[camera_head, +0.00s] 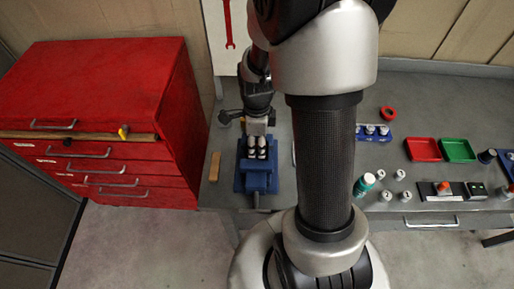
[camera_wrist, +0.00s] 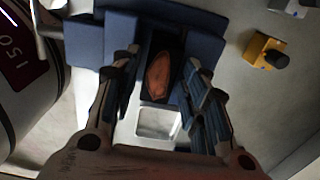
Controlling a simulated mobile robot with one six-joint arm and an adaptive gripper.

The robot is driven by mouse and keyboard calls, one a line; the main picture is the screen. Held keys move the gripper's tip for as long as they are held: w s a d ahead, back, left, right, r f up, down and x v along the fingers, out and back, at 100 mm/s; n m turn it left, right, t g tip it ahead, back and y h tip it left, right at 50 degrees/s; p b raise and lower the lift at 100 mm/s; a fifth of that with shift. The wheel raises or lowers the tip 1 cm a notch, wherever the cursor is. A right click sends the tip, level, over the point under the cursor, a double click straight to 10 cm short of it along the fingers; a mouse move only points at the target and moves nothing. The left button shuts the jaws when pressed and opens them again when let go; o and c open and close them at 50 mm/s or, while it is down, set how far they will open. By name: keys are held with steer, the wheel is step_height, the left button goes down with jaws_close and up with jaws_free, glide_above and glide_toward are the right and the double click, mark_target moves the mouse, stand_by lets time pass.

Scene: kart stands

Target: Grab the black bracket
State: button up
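My gripper (camera_head: 257,152) is over the blue vise (camera_head: 256,182) on the grey bench, left of my arm. In the wrist view its two fingers (camera_wrist: 160,68) are spread apart, one on each side of a black piece (camera_wrist: 155,96) with a brown oval face. That piece sits among the blue vise blocks (camera_wrist: 118,38) and may be the black bracket; its full shape is hidden. I cannot tell whether the fingers touch it. A pale square plate (camera_wrist: 158,123) shows just below it in the wrist view.
A red drawer cabinet (camera_head: 100,110) stands left of the bench. A tan block (camera_head: 214,166) lies beside the vise. Right of my arm are a red tray (camera_head: 423,150), a green tray (camera_head: 458,151) and several small containers. A yellow part (camera_wrist: 264,50) shows in the wrist view.

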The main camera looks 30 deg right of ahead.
jaws_close()
steer(key=shift+r, duration=0.15)
stand_by(0.4)
